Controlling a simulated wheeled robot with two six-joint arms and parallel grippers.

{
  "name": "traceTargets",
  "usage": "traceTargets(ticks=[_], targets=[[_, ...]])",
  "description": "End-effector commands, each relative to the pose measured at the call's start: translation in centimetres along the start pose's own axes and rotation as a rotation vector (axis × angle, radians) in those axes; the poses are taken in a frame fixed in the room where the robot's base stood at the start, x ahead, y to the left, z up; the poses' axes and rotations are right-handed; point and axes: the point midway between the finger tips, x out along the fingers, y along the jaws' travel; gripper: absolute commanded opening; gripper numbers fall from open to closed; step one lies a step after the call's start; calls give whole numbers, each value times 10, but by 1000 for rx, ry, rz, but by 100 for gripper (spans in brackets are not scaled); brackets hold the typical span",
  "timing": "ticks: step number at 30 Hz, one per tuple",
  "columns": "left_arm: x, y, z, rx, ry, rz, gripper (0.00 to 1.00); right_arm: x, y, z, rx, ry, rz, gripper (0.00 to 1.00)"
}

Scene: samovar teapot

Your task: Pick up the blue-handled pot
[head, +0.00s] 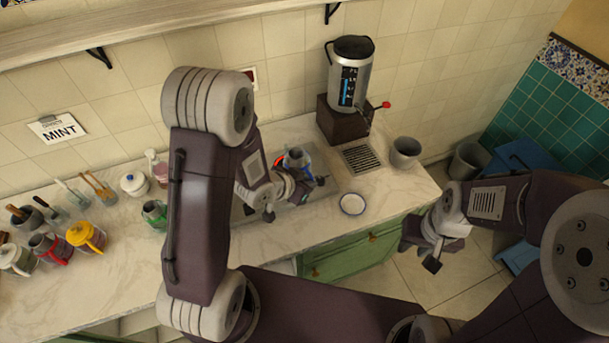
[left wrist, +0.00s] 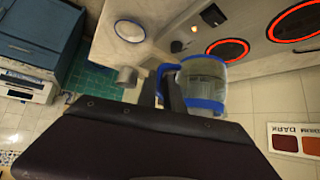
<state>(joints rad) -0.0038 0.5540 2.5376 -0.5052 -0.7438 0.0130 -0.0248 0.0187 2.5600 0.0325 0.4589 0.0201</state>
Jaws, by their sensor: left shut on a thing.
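The blue-handled pot (head: 297,157) is a small grey vessel with a blue rim and handle, over the stove area in the head view. It also shows in the left wrist view (left wrist: 204,80), tilted in that picture, with its blue handle at the jaw. My left gripper (head: 306,184) is shut on its handle; the left wrist view shows the fingers (left wrist: 168,88) there. I cannot tell the pot's exact height above the stove. My right gripper (head: 420,252) is open and empty, off the counter's right front edge.
A samovar (head: 351,75) stands on a dark base behind, with a drip grate (head: 361,159) in front. A grey bin (head: 405,151) and a white bowl (head: 352,204) are to the right. A green pot (head: 154,212), yellow pot (head: 86,236) and several jars stand left. A red-glowing burner (left wrist: 229,50) is near.

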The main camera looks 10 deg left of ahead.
Motion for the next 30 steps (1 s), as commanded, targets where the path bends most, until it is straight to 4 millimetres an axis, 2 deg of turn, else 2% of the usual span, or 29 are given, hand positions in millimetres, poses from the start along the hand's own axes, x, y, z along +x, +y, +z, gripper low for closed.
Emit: traceTargets(ticks=[1,3,9,12,27,30], targets=[[-7,2,-6,-1,-1,4,0,-16,0,-2,0,0,0,32],[-10,5,-7,-2,-1,5,0,-26,0,-3,0,0,0,32],[-16,10,-5,1,-2,-1,0,-53,-1,-6,0,0,0,32],[-17,11,-3,3,-3,-7,0,-59,-1,-6,0,0,0,32],[-16,11,0,6,-1,-11,0,-58,-1,-6,0,0,0,32],[-12,9,-2,4,2,-15,0,-52,-1,-5,0,0,0,32]])
